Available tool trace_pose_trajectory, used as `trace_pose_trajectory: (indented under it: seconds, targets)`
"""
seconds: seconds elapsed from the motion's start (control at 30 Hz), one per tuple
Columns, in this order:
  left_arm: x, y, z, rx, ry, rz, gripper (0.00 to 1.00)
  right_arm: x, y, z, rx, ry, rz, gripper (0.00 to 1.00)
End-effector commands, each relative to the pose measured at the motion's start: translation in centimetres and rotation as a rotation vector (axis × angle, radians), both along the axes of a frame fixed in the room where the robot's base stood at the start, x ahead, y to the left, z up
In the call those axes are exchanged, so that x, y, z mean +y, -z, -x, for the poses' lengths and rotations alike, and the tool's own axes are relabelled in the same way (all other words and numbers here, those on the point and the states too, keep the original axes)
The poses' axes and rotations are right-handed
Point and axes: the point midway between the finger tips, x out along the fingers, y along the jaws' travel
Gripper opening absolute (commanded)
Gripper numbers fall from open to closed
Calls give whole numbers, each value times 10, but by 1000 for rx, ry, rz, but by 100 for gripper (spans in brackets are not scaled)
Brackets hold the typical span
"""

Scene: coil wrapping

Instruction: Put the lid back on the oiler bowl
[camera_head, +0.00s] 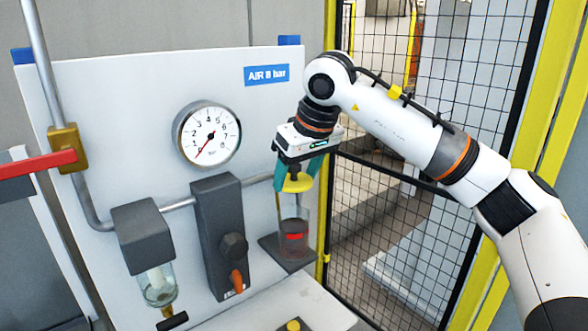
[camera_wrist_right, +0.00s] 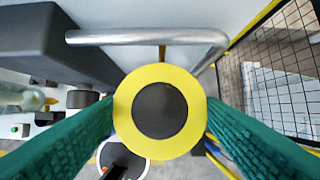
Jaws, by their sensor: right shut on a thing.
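My right gripper (camera_head: 297,172), with green fingers, is shut on the yellow lid (camera_head: 298,184). In the right wrist view the lid (camera_wrist_right: 178,84) is a yellow disc with a dark round middle, between the two green fingers. The oiler bowl (camera_head: 292,222) is a clear cylinder with a red part inside, on a dark base at the panel's right side. The lid is held above the bowl in the head view; whether it touches the rim I cannot tell. My left gripper is not in view.
The white panel (camera_head: 110,90) carries a pressure gauge (camera_head: 207,135), a grey regulator block (camera_head: 217,215) and a filter with a clear bowl (camera_head: 158,285). A grey pipe (camera_wrist_right: 150,37) runs close to the lid. A mesh fence (camera_head: 350,215) stands to the right.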

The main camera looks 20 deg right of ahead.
Motion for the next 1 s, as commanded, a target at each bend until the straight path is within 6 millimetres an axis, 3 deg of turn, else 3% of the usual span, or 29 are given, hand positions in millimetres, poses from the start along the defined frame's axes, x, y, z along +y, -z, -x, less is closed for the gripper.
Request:
trace_pose_trajectory:
  seconds: [0.17,0.27,0.53,1.0]
  targets:
    - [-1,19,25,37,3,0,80,0,20,0,0,1,0,37]
    - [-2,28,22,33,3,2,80,0,31,0,0,1,0,37]
    - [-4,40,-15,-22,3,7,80,0,52,0,1,1,0,37]
    - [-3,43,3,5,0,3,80,0,56,0,1,1,0,37]
